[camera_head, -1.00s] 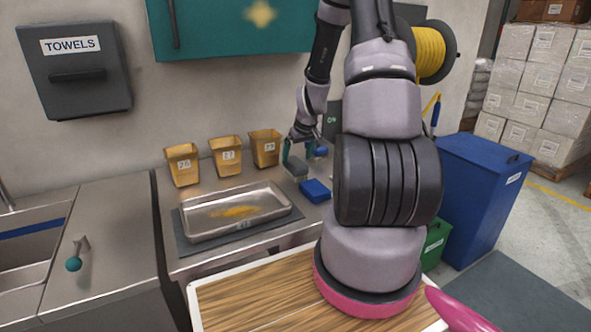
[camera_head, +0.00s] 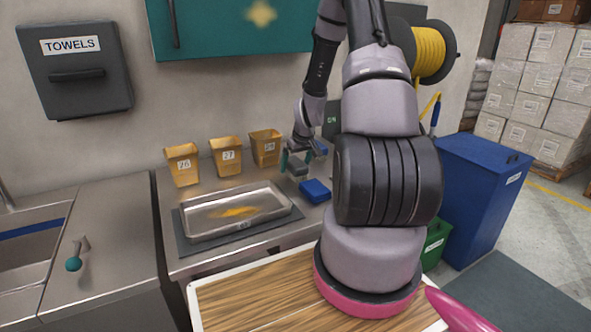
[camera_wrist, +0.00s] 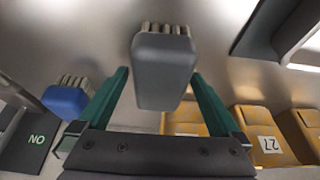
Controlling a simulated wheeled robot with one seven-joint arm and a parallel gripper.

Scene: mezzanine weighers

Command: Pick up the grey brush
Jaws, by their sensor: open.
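The grey brush (camera_wrist: 163,72) shows in the wrist view with its pale bristles at the top of the picture. In the head view the grey brush (camera_head: 297,169) sits on the steel counter near the bins. In the head view my gripper (camera_head: 296,161) is at the brush, low over the counter. Whether the fingers touch the brush cannot be told; it appears to rest on the counter.
A blue block (camera_head: 315,190) lies in front of the grey brush. Several yellow bins (camera_head: 227,155) stand along the wall. A metal tray (camera_head: 188,233) with yellow powder is to the left.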

